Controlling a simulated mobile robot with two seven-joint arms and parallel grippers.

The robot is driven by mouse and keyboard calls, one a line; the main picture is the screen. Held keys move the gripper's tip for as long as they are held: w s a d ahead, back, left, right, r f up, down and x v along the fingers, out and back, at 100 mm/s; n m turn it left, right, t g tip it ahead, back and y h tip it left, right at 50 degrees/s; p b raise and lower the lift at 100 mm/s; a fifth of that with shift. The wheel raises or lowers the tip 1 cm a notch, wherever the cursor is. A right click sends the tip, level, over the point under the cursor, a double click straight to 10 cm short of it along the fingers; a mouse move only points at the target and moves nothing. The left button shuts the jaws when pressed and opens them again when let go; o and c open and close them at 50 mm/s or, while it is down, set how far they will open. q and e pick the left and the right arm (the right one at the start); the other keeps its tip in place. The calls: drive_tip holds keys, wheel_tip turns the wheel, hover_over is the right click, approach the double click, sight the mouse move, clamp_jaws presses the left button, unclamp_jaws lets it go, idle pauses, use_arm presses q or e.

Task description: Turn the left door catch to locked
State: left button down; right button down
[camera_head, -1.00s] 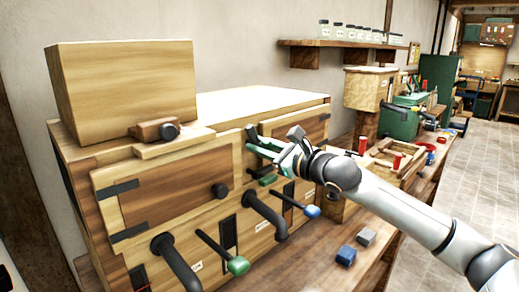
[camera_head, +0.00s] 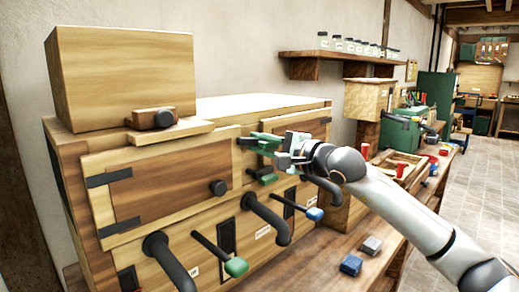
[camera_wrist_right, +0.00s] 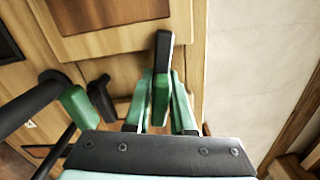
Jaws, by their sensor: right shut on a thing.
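The left door (camera_head: 175,185) is a wooden panel with dark hinges on its left and a black knob; it looks closed. Its catch, a dark bar (camera_wrist_right: 163,50) with a green grip (camera_wrist_right: 160,98), sits at the door's right edge. In the head view the catch (camera_head: 245,142) lies about level, its dark end reaching left over the door's edge. My right gripper (camera_head: 268,141) is shut on the green grip, one finger on each side in the wrist view. Fingers and grip partly hide each other in the head view. My left gripper is not in view.
A second green-and-black catch (camera_head: 262,173) sits just below. Dark curved pipes (camera_head: 266,218) and levers with green (camera_head: 236,267) and blue (camera_head: 315,214) ends stick out of the cabinet front. A right door (camera_head: 310,130) lies behind my wrist.

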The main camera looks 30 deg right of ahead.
drive_tip(key=shift+f+n, duration=0.1)
drive_tip(key=shift+n, duration=0.8)
drive_tip(key=shift+n+b, duration=0.3)
drive_tip(key=c, duration=0.8)
unclamp_jaws()
